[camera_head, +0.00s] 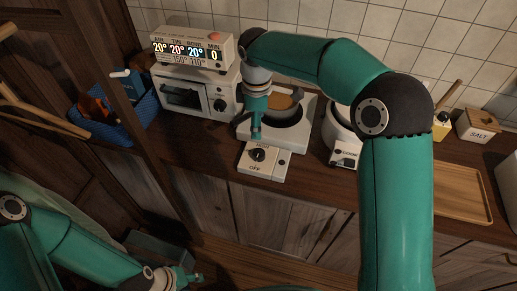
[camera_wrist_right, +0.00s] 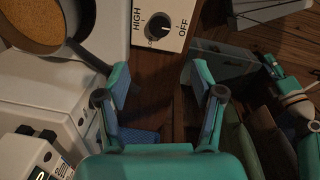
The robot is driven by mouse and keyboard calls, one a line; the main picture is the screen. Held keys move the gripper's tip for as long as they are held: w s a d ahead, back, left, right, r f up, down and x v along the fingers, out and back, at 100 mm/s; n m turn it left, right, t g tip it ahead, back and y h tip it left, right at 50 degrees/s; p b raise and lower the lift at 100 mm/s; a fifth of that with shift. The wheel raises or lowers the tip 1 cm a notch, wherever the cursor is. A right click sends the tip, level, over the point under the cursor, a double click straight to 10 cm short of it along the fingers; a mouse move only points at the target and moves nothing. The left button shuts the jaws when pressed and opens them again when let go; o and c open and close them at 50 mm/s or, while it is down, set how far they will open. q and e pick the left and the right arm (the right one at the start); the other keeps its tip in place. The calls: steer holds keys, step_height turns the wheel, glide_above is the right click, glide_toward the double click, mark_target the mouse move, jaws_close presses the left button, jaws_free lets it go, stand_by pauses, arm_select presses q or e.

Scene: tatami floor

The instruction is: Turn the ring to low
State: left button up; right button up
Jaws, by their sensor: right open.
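The ring's control box (camera_head: 264,162) is white and stands at the counter's front edge, before the ring (camera_head: 291,130). Its dark round knob (camera_wrist_right: 158,26) shows in the right wrist view between the words HIGH and OFF; a pale mark on it seems to face the OFF side. The low label is too small to read surely. My right gripper (camera_wrist_right: 153,76) is open and empty, with the knob ahead of its fingers and apart from them. In the head view it points down just behind the box. My left gripper (camera_head: 187,277) is low at the lower left, away from the counter.
A pan (camera_head: 283,103) with brown contents sits on the ring. A small white oven (camera_head: 200,92) with a display unit (camera_head: 194,50) stands to the left, beside a blue basket (camera_head: 112,118). A white appliance (camera_head: 344,152) and a wooden tray (camera_head: 457,191) are to the right.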

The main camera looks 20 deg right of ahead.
mark_target(259, 153)
steer(key=f, duration=0.4)
steer(key=f+p, duration=0.1)
steer(key=f, duration=0.4)
steer(key=f+p, duration=0.1)
steer(key=f, duration=0.4)
steer(key=shift+w+d+f, duration=0.1)
steer(key=shift+w+d, duration=0.2)
steer(key=shift+w, duration=0.1)
steer(key=c, duration=1.1)
steer(key=shift+c, duration=0.2)
